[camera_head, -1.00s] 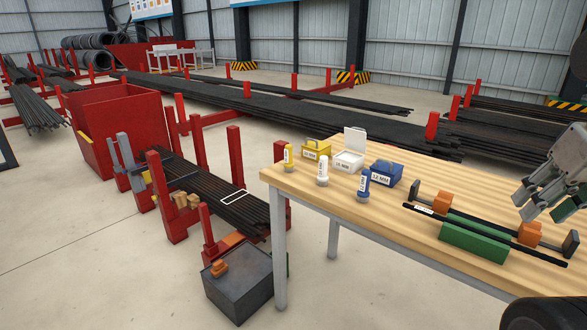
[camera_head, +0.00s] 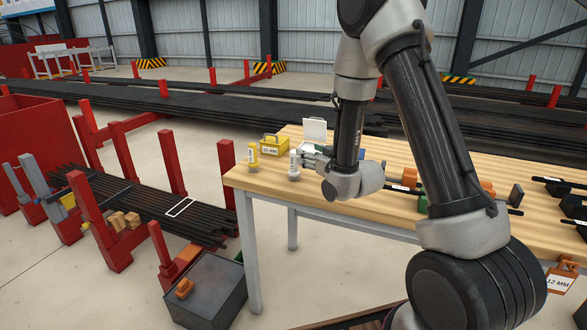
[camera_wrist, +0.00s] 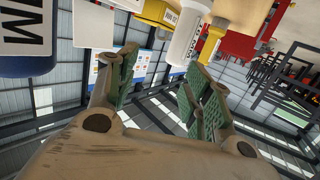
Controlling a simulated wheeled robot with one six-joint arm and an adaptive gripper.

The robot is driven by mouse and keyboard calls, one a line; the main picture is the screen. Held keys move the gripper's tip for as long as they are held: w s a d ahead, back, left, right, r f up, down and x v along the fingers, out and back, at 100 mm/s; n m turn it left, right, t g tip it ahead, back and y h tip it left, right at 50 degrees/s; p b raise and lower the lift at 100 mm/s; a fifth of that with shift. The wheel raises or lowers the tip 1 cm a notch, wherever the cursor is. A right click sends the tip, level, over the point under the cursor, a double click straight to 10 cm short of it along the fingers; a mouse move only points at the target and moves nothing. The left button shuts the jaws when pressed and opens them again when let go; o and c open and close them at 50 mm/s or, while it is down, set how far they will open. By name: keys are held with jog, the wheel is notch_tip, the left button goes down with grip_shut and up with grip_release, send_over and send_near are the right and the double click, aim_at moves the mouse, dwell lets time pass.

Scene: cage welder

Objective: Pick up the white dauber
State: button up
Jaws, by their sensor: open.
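The white dauber (camera_head: 294,166) stands upright near the left end of the wooden table (camera_head: 262,184) in the head view. My gripper (camera_head: 314,156) is level with it, just to its right, partly hidden by my arm. In the wrist view, which is turned over, the white dauber (camera_wrist: 185,42) shows ahead of my open gripper (camera_wrist: 162,82). It lies in the opening between the green-padded fingers, nearer the right one. The jaws hold nothing. I cannot tell whether a finger touches the dauber.
A blue dauber (camera_wrist: 28,40) is close at the left in the wrist view. My arm hides the table's middle.

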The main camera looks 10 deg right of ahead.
aim_at(296, 156)
jog(key=f, duration=0.1)
jog(key=a+t, duration=0.1)
jog(key=f+y, duration=0.1)
jog(key=shift+s+a+f, duration=0.2)
jog(key=shift+s+f, duration=0.15)
jog(key=shift+t, duration=0.3)
jog(key=x, duration=0.7)
jog(key=shift+w+a+r, duration=0.2)
jog(key=shift+a, duration=0.1)
grip_shut()
